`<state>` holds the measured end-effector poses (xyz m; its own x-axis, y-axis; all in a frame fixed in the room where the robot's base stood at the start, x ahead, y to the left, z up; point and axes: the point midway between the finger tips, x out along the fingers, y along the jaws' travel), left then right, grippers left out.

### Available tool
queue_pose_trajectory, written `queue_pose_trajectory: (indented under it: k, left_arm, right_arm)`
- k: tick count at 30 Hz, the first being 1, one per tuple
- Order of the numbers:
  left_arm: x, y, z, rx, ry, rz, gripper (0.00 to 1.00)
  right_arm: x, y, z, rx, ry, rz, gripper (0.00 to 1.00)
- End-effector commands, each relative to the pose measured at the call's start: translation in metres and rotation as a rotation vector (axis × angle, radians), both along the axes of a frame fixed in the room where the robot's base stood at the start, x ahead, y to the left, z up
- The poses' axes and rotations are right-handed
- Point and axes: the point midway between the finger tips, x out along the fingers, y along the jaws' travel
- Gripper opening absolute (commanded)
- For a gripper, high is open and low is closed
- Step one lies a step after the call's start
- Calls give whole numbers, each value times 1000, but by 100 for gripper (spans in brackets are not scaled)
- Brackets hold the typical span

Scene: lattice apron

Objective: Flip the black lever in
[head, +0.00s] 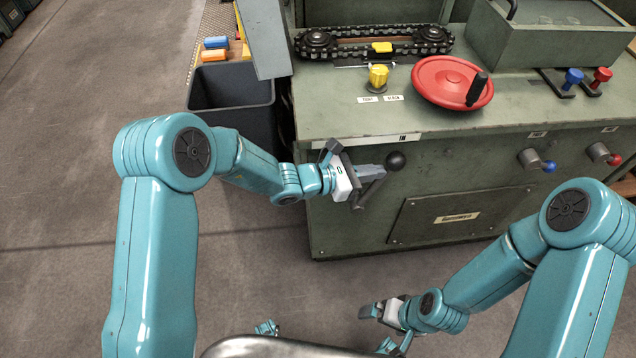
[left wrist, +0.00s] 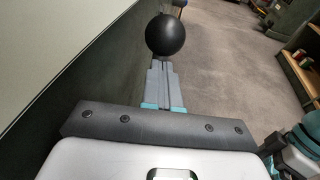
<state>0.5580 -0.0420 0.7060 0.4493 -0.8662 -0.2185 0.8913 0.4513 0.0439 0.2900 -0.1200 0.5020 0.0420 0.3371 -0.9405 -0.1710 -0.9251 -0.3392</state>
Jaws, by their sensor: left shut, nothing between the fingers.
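The black lever shows its round black knob (head: 396,160) at the front face of the green machine, near its left end. In the left wrist view the knob (left wrist: 165,36) is just beyond my fingertips. My left gripper (head: 382,171) is shut and empty, its fingers pointing at the knob from the left. Whether the fingertips touch the knob I cannot tell. The lever's shaft and base are mostly hidden by the gripper. My right gripper (head: 366,311) hangs low in front of the machine, away from the lever; its fingers are too small to read.
The green machine (head: 345,115) carries a red handwheel (head: 440,78), a yellow knob (head: 377,76) and a chain (head: 352,44). Blue (head: 548,166) and red (head: 613,159) levers sit farther right on its front. A dark bin (head: 232,98) stands left. The floor at left is clear.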

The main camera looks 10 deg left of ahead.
Motion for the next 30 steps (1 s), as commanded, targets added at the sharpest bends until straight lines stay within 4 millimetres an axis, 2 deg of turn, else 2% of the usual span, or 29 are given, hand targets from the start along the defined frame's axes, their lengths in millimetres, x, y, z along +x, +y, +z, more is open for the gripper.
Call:
queue_pose_trajectory:
  k: [4, 12, 30]
  left_arm:
    - [3, -12, -4, -2, 0, -2, 0]
    - [6, -22, -4, -3, 0, -1, 0]
    - [7, -23, -2, -8, -1, -2, 0]
  right_arm:
    - [0, 0, -7, 0, 0, 0, 100]
    - [0, 0, -11, 0, 0, 0, 100]
    - [0, 0, -10, 0, 0, 0, 100]
